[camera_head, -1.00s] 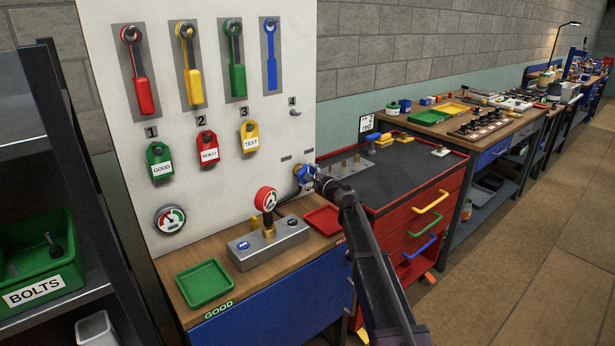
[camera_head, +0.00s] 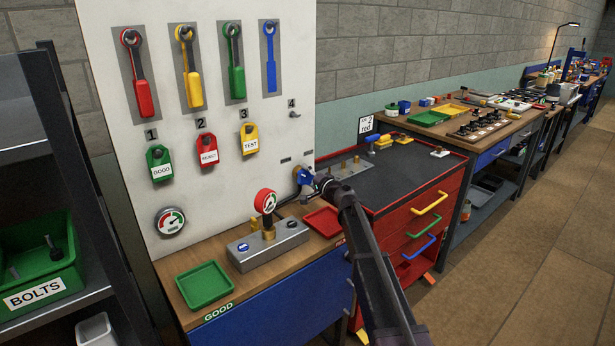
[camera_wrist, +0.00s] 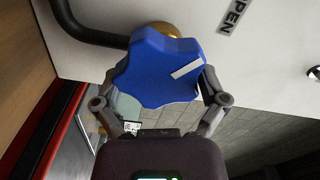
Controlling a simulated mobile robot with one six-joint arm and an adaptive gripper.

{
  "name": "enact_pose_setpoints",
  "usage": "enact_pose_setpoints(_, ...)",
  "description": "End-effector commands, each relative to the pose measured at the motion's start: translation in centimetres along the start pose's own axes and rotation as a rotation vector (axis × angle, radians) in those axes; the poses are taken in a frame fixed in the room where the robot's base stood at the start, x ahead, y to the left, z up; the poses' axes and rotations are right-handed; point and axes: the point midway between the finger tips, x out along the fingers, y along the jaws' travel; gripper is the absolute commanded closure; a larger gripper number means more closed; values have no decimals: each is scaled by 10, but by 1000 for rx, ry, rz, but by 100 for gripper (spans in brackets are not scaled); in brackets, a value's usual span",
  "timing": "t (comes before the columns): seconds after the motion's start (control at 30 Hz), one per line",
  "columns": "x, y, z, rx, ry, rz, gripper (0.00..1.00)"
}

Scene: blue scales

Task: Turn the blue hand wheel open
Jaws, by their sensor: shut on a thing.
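The blue hand wheel (camera_wrist: 152,72) has a lobed rim and a white stripe, and sits on a brass fitting (camera_wrist: 160,29) at the white panel. In the wrist view my gripper (camera_wrist: 162,92) has a finger on either side of the wheel and is shut on it. The white stripe slants up to the right, towards the right finger. In the head view the wheel (camera_head: 305,177) is small, low on the panel's right side, with my gripper at it and partly covering it. An "OPEN" label (camera_wrist: 232,14) is on the panel beside the wheel.
A dark pipe (camera_wrist: 85,30) runs to the wheel's fitting. A red tool cabinet (camera_head: 400,225) stands close on the right.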

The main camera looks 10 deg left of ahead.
Motion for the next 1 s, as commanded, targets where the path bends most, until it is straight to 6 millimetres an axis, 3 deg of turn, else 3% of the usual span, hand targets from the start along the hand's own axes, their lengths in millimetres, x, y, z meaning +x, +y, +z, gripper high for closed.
enact_pose_setpoints(0.3, -1, -1, 1, -125, -1, 1, 55)
enact_pose_setpoints(0.77, -1, 0, 1, -142, -1, 2, 55)
enact_pose_setpoints(0.8, -1, 0, 1, -142, -1, 2, 0)
enact_pose_setpoints(1.0, -1, 0, 1, -139, 0, 1, 0)
